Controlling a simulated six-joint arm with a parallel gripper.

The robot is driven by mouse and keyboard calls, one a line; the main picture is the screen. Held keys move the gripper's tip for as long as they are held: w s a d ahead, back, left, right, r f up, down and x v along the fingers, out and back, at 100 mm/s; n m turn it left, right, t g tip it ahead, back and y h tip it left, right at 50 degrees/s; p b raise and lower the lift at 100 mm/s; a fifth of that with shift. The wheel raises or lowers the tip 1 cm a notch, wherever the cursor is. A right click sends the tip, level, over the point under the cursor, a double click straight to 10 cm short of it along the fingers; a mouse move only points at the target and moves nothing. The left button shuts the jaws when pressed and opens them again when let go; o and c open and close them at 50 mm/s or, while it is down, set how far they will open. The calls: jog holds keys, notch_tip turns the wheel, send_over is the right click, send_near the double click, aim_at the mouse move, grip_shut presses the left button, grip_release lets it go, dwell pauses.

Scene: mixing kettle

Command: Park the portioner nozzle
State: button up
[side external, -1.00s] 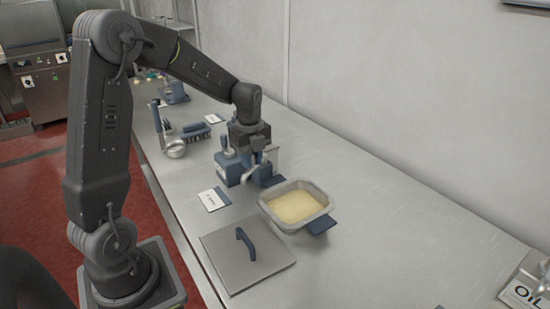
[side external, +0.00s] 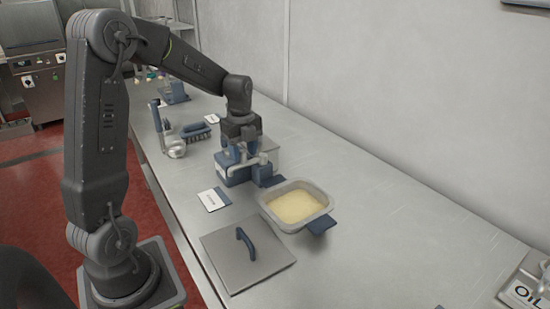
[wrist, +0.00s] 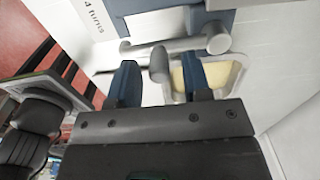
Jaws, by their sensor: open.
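The portioner (side external: 232,176) is a blue-based unit with a clear box behind it, mid-table in the side view. Its grey tubular nozzle (wrist: 188,45) runs across the top of the wrist view, with a short round stub (wrist: 158,66) between my fingers. My gripper (wrist: 160,72) is open, with one blue finger either side of the stub; I cannot tell whether either touches it. In the side view my gripper (side external: 246,152) is directly over the portioner and partly hides the nozzle.
A grey pan (side external: 272,218) of pale yellow food stands in front right of the portioner; it also shows in the wrist view (wrist: 232,75). A steel lid (side external: 270,258) with a blue handle lies nearer.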

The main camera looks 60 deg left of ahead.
notch_tip(320, 180, up, 13)
jog(key=shift+f, duration=0.15)
dwell(0.9)
